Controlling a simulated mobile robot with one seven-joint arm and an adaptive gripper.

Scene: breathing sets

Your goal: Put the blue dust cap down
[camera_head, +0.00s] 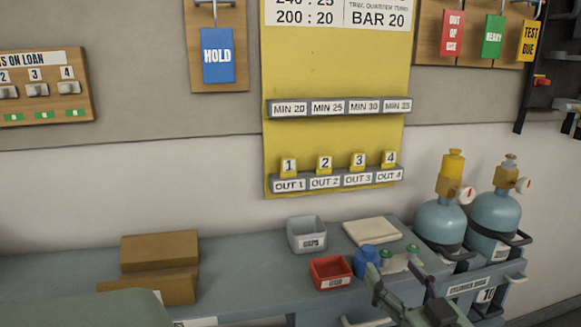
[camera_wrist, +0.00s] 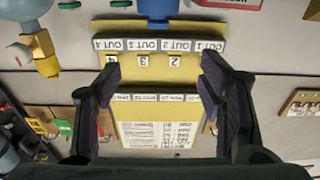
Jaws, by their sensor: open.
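The blue dust cap (camera_head: 366,260) stands on the grey-blue bench, just right of the red bin. In the head view it is just left of and behind the fingertips of my gripper (camera_head: 401,283). In the wrist view, which is upside down, a blue shape (camera_wrist: 158,9), which looks like the cap, is cut off by the top edge. My gripper (camera_wrist: 160,72) is open there with nothing between its fingers. The blue shape is beyond the fingertips. I cannot tell whether a finger touches the cap.
The red bin (camera_head: 331,273) and a grey caps bin (camera_head: 307,235) stand left of the cap. Small green-topped pieces (camera_head: 412,251) are close on its right. A folded cloth (camera_head: 371,231) lies behind. Cylinders (camera_head: 439,221) stand at right, brown boxes (camera_head: 160,251) at left.

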